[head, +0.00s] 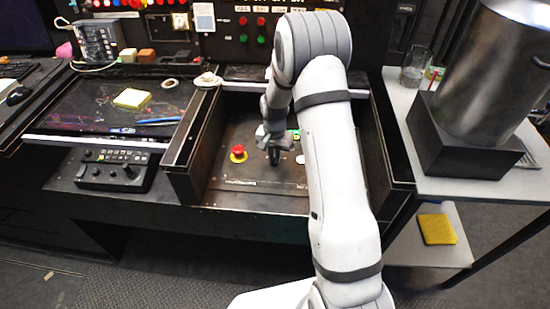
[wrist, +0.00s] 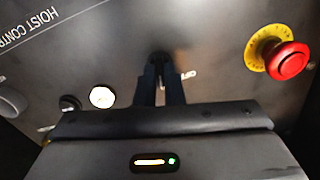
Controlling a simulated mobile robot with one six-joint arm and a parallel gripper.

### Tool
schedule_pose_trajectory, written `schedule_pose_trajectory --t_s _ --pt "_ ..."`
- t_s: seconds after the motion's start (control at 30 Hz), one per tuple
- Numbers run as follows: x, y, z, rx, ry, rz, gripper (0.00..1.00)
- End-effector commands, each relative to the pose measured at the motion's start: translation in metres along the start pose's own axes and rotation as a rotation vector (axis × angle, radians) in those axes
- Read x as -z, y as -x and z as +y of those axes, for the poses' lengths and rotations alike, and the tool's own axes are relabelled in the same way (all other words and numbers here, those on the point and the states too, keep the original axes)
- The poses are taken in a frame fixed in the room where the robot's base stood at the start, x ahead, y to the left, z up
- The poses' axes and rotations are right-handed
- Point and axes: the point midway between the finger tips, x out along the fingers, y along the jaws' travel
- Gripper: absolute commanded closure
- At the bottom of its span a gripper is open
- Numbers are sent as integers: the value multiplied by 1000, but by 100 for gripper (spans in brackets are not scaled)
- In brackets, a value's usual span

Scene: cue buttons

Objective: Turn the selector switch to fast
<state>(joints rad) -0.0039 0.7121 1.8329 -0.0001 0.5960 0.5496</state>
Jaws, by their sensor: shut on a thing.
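The selector switch (wrist: 158,58) is a small black knob on the dark control panel, mostly hidden by my fingers in the wrist view. A small white marking (wrist: 189,74) shows beside it, too small to read. My gripper (wrist: 160,80) points at the panel, its two dark fingers close together on either side of the knob, shut on it. In the head view my gripper (head: 274,155) is down at the panel in the recessed bay, and it hides the switch there. I cannot tell which setting the knob points to.
A red mushroom button (head: 238,153) on a yellow ring sits left of my gripper; it also shows in the wrist view (wrist: 289,60). A white round button (wrist: 102,96) and a black knob (wrist: 69,102) are nearby. Raised side walls (head: 196,150) bound the bay.

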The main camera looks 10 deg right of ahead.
Motion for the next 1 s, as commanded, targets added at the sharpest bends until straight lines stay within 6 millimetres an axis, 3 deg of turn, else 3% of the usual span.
schedule_pose_trajectory --t_s 0.5,1.0 --pt "0 -1 0 0 -421 0 100" --pt "0 0 0 -1 -568 -1 100"
